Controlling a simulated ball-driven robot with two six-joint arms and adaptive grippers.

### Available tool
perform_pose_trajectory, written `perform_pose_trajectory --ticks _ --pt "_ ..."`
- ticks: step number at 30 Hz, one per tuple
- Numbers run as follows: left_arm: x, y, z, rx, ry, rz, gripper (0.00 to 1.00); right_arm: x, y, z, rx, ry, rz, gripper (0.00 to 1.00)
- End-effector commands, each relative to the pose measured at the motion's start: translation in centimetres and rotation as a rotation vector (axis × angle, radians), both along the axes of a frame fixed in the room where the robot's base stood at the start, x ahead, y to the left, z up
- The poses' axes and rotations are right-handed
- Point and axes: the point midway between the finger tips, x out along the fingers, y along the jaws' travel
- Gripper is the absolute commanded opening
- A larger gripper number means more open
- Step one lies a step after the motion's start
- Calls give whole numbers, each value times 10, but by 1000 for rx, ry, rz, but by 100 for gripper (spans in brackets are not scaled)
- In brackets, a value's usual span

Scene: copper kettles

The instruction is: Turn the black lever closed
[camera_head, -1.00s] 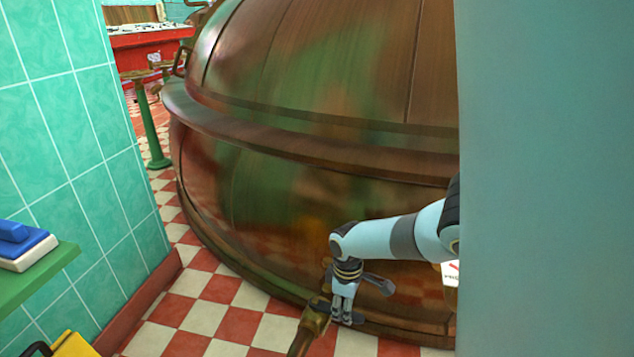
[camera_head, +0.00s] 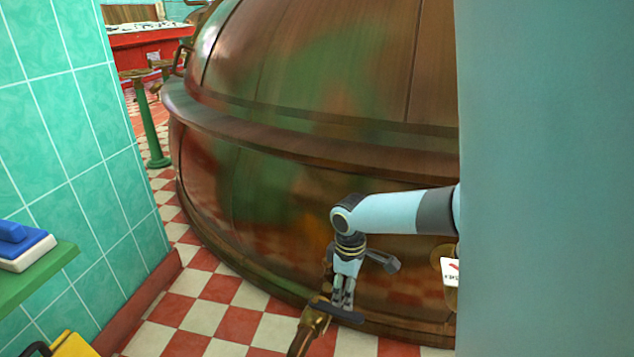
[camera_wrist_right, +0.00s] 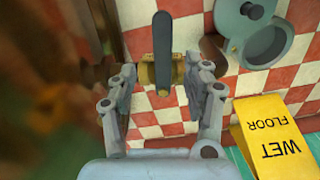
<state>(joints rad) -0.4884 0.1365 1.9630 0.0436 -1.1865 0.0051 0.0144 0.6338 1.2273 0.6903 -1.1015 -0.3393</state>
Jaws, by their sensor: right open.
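The black lever (camera_head: 348,316) shows as a dark bar on a brass valve low in front of the copper kettle in the head view. In the right wrist view the lever (camera_wrist_right: 162,45) stands upright in the picture, in front of the brass fitting (camera_wrist_right: 148,73). My right gripper (camera_head: 343,303) is just above the lever. It is open in the wrist view (camera_wrist_right: 160,80), one finger to each side of the lever's lower end. Gaps show between the lever and both fingers. The fingertips partly cover the lever in the head view. My left gripper is out of view.
The large copper kettle (camera_head: 270,190) fills the middle. A brass pipe (camera_head: 303,338) bends down from the valve. A tiled wall (camera_head: 75,130) and green shelf (camera_head: 40,270) are at left. A yellow wet-floor sign (camera_wrist_right: 270,135) stands nearby. Checkered floor is free left of the pipe.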

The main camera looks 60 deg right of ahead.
Motion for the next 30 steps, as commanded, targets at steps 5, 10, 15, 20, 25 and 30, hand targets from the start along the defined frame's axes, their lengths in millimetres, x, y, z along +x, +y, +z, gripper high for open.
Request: perform_pose_trajectory --ticks 5,10,15,20,25,30 --pt "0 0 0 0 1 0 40 -1 -3 34 -4 0 4 50" --pt "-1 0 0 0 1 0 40 0 -2 51 -2 0 0 50" --pt "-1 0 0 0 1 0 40 -1 -1 55 -1 0 -1 50" --pt "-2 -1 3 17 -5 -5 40 0 -1 55 -1 0 -1 50" --pt "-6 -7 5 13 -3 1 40 0 -1 54 -1 0 -1 50" --pt "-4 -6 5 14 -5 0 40 -1 -1 54 -1 2 -1 50"
